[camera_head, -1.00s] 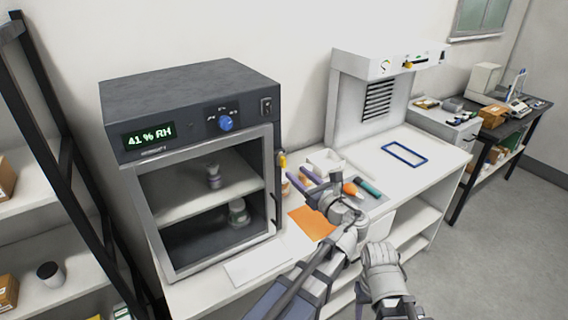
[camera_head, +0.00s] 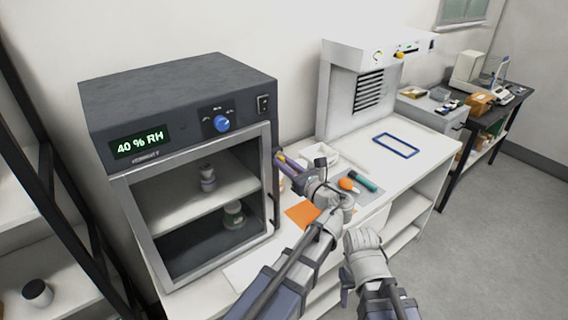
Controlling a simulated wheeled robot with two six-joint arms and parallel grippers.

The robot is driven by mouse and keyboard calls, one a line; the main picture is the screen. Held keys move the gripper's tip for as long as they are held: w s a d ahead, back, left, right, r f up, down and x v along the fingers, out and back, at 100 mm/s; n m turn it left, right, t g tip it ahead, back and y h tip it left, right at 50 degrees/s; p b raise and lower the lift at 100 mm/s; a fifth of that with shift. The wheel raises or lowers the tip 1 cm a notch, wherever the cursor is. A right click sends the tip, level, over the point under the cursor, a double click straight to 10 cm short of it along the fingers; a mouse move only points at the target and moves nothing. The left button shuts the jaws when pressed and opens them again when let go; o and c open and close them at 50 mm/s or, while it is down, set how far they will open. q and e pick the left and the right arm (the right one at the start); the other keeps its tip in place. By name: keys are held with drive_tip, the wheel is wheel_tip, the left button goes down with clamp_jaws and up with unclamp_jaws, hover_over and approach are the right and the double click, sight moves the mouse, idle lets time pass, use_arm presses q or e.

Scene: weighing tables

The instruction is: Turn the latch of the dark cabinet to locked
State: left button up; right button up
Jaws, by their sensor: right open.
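The dark cabinet (camera_head: 180,92) stands at the left of the white bench with its glazed door (camera_head: 205,278) shut. Its display (camera_head: 139,143) reads 40 % RH. The latch at the right edge of the door is hidden behind the fingers of my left gripper (camera_head: 287,166), which reach the door edge at latch height. I cannot tell whether they touch or hold the latch. My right gripper (camera_head: 346,290) is open, low in front of the bench and away from the cabinet.
An orange sheet (camera_head: 301,214), an orange ball-shaped item (camera_head: 346,184) and a green-capped tube (camera_head: 363,181) lie just right of my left gripper. A white bench unit (camera_head: 350,85) stands behind. Black shelving (camera_head: 50,160) is at the far left. Jars stand inside the cabinet.

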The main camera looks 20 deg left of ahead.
use_arm(q)
clamp_jaws()
drive_tip(key=shift+n, duration=0.4)
drive_tip(key=shift+s+a+f+n, duration=0.1)
drive_tip(key=shift+f+n, duration=0.05)
drive_tip(key=shift+n, duration=4.05)
drive_tip(key=shift+s+f+n, duration=0.1)
drive_tip(key=shift+n, duration=4.4)
drive_tip(key=shift+o, duration=2.4)
unclamp_jaws()
drive_tip(key=shift+s, duration=0.1)
